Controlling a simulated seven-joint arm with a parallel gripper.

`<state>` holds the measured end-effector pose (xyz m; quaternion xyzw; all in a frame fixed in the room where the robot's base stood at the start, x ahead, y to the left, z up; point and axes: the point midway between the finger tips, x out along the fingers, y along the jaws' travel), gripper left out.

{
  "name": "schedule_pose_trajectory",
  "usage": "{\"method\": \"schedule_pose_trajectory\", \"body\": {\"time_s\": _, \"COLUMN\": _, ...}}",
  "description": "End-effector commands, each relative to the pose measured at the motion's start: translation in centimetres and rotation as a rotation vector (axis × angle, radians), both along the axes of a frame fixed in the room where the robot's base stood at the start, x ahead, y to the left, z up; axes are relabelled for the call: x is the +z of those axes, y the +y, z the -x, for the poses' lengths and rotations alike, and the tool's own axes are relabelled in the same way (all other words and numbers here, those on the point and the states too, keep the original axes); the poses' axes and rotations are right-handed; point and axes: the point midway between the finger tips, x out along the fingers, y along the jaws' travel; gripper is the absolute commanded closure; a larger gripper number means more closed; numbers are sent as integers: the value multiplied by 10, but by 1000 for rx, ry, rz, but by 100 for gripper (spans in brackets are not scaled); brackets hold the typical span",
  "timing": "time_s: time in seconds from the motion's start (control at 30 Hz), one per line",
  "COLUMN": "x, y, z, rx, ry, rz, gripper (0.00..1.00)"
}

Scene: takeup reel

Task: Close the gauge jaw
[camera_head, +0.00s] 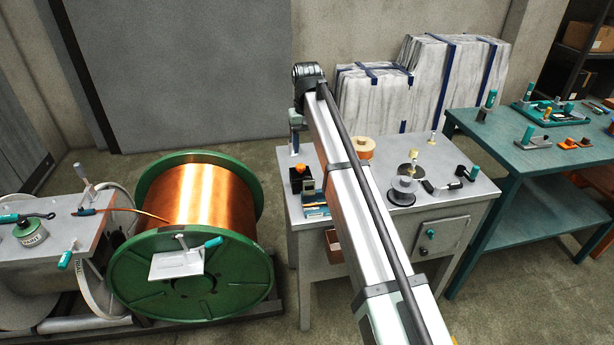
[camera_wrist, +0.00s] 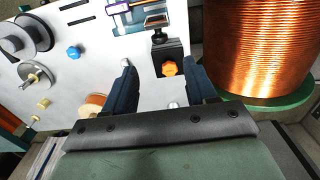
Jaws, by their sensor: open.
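A small black block with an orange knob (camera_wrist: 168,68) stands on the grey bench in the wrist view and looks like part of the gauge. A dark flat-topped piece (camera_wrist: 157,20) sits at its upper end, beside a blue and purple fixture (camera_wrist: 125,14). I cannot tell how far the gauge jaw is open. In the head view the gauge (camera_head: 306,186) is at the bench's left edge, partly beside my arm. My gripper (camera_wrist: 160,72) is open, its two dark blue fingers apart, with the knob showing between the tips. It appears above the gauge in the head view (camera_head: 295,143).
A large green-flanged copper reel (camera_head: 200,195) stands close to the left. A teal table (camera_head: 490,127) is at the right.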

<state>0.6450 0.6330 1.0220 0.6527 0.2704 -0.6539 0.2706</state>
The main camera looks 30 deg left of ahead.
Motion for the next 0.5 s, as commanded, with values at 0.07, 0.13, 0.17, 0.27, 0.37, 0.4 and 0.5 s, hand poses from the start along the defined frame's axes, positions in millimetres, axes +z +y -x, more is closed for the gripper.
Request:
{"method": "schedule_pose_trajectory", "body": {"time_s": 0.07, "x": -15, "y": -1, "z": 1, "rx": 0, "ry": 1, "rz": 1, "gripper": 44}}
{"method": "schedule_pose_trajectory", "body": {"time_s": 0.13, "x": -27, "y": -1, "z": 1, "rx": 0, "ry": 1, "rz": 1, "gripper": 44}}
{"method": "schedule_pose_trajectory", "body": {"time_s": 0.17, "x": -32, "y": -1, "z": 1, "rx": 0, "ry": 1, "rz": 1, "gripper": 44}}
{"method": "schedule_pose_trajectory", "body": {"time_s": 0.27, "x": -50, "y": -1, "z": 0, "rx": 0, "ry": 1, "rz": 1, "gripper": 44}}
{"method": "schedule_pose_trajectory", "body": {"time_s": 0.37, "x": -67, "y": -1, "z": 0, "rx": 0, "ry": 1, "rz": -1, "gripper": 44}}
{"method": "schedule_pose_trajectory", "body": {"time_s": 0.4, "x": -74, "y": -1, "z": 0, "rx": 1, "ry": 1, "rz": -1, "gripper": 44}}
{"method": "schedule_pose_trajectory", "body": {"time_s": 0.5, "x": -89, "y": -1, "z": 0, "rx": 1, "ry": 0, "rz": -1, "gripper": 44}}
